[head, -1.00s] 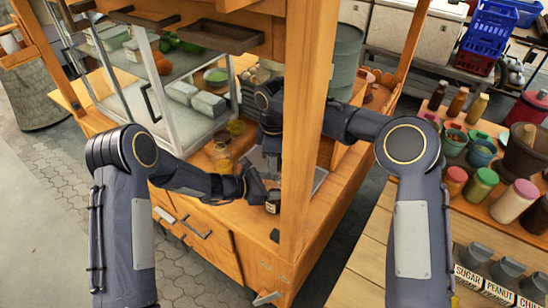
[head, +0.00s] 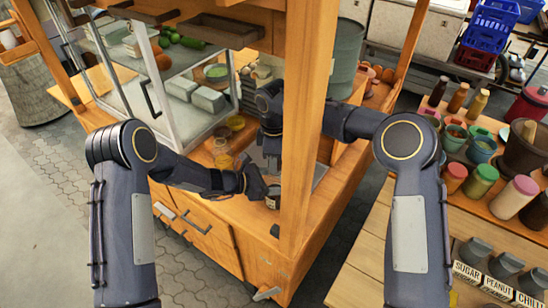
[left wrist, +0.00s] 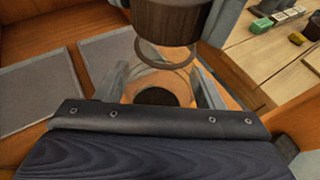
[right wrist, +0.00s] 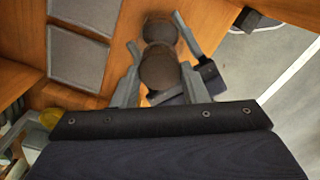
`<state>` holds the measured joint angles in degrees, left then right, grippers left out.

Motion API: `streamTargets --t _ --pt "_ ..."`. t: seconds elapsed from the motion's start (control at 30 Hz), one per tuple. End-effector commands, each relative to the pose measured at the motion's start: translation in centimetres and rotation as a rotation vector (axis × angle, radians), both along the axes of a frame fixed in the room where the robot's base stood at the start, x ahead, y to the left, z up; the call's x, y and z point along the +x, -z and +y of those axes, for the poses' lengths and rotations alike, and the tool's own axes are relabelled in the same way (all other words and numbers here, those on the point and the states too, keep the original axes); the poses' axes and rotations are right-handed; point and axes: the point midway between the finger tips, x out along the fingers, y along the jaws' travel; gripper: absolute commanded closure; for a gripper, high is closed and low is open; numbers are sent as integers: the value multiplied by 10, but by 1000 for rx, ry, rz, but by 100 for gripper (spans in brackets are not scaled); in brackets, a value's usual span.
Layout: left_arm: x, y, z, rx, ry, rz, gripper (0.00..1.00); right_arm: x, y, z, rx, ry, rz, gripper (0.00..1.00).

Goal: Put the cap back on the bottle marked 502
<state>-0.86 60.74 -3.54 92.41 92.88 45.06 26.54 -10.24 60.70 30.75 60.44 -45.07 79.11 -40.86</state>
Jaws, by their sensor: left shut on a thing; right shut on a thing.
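The left gripper (left wrist: 163,88) is shut on a clear glass bottle (left wrist: 185,78) with a dark patch visible inside it. In the head view the bottle (head: 272,202) is at the cart's front edge, beside the left gripper (head: 258,186). No number can be read on it. The right gripper (right wrist: 159,80) is shut on a round brown cap (right wrist: 158,68). In the left wrist view the cap (left wrist: 165,20) appears close above the bottle; I cannot tell whether they touch.
The cart's wooden post (head: 308,120) stands in front of the right forearm. A glass case (head: 190,90) is at left.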

Motion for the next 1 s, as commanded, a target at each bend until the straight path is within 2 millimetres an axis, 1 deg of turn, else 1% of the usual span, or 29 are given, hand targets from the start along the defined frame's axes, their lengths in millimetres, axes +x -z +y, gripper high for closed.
streamTargets --t 0.43,0.47,0.57,0.73,0.8,1.0 --pt "0 0 0 0 0 0 79 0 10 0 -1 -2 1 81" --pt "0 0 0 0 0 0 100 0 10 0 -1 -2 1 81" --pt "0 0 0 0 0 0 100 0 9 0 -1 51 0 81" --pt "0 0 0 0 0 0 100 1 9 0 -1 257 0 81" --pt "0 0 0 0 0 0 100 1 9 0 -1 284 -1 81" --pt "0 0 0 0 0 0 100 1 9 0 0 284 0 81"
